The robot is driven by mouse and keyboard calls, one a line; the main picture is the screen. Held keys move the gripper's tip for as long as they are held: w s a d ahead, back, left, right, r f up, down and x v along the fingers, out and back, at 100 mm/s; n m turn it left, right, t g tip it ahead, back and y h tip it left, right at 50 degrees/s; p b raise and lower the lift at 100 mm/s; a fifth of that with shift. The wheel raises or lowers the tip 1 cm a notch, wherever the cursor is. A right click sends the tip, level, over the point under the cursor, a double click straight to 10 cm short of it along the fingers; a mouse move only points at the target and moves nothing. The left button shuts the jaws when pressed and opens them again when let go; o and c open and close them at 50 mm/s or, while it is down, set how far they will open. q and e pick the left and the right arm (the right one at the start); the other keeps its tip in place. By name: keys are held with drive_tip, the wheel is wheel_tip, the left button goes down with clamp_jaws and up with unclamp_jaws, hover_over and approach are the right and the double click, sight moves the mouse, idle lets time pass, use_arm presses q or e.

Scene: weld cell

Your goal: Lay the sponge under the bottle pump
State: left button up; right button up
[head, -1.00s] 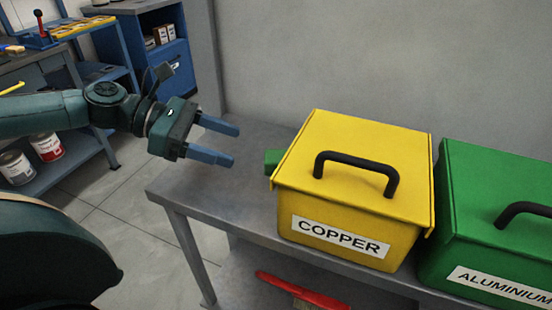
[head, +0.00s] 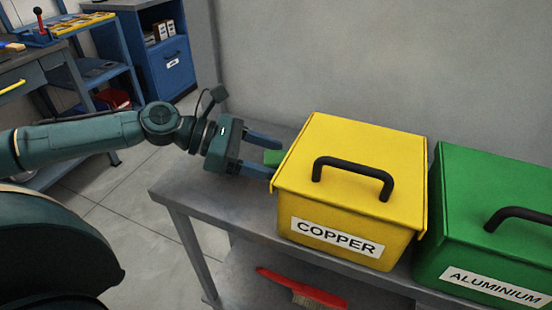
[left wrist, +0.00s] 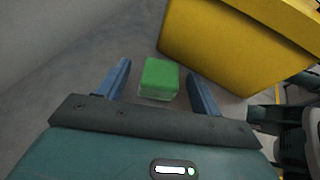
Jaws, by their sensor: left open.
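A small green block that looks like the sponge (head: 272,157) lies on the grey bench, partly hidden behind the left edge of the yellow COPPER box. In the left wrist view the sponge (left wrist: 159,78) shows between my two blue fingers, with a gap on each side. My left gripper (head: 275,158) is open, its fingers reaching from the left to either side of the sponge. It also shows open in the left wrist view (left wrist: 158,70). My right gripper is not in view. No bottle pump is in view.
The yellow COPPER box (head: 350,155) with a black handle stands close by my left fingers. A green ALUMINIUM box (head: 490,190) stands to its right. The bench (head: 195,185) is bare at left. A red-handled brush (head: 300,288) lies below. A wall rises behind.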

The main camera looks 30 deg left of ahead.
sight(273, 157)
use_arm(q)
drive_tip(key=shift+w+d+f, duration=0.25)
drive_tip(key=shift+d, duration=0.25)
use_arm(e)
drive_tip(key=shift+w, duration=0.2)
use_arm(q)
drive_tip(key=shift+c, duration=0.5)
